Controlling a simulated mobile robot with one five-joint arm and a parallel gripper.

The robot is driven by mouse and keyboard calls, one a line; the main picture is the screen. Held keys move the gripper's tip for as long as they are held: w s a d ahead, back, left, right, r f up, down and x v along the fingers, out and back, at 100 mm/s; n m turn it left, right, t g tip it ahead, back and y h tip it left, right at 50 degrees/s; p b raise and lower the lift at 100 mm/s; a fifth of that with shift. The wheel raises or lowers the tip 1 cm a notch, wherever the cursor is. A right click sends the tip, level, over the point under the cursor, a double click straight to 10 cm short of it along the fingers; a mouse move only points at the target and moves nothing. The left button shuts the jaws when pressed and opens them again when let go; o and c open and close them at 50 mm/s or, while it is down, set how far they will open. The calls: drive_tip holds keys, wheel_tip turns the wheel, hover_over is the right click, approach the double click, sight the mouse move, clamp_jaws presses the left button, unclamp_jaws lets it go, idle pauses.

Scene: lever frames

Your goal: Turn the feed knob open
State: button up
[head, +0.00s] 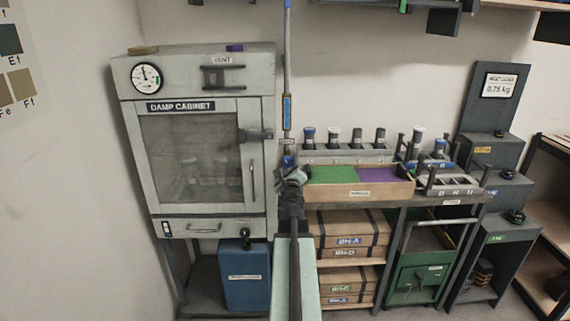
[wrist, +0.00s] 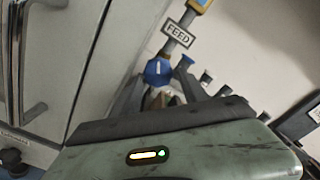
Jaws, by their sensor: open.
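The feed knob (wrist: 157,72) is blue with a short white mark on its face, on a pipe beside the cabinet. The FEED label (wrist: 177,34) sits just above it. In the head view the knob (head: 288,160) is a small blue spot right above my gripper (head: 290,177). In the wrist view my gripper (wrist: 160,92) is open, with one finger below left and one to the right of the knob. I cannot tell whether either finger touches it. The wrist body hides the lower part of the fingers.
The damp cabinet (head: 195,155) stands close on the left, its door handle (head: 253,180) sticking out. A tray with green and purple sections (head: 360,193) and a rack of bottles (head: 345,153) stand on the right. A blue box (head: 244,280) is below the cabinet.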

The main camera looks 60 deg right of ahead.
sight(288, 163)
drive_tip(key=x, duration=0.3)
drive_tip(key=shift+w+d, duration=0.15)
drive_tip(key=shift+d, duration=0.1)
drive_tip(key=shift+a, duration=0.1)
drive_tip(key=c, duration=1.1)
drive_tip(key=shift+n, duration=3)
drive_tip(key=o, duration=1.1)
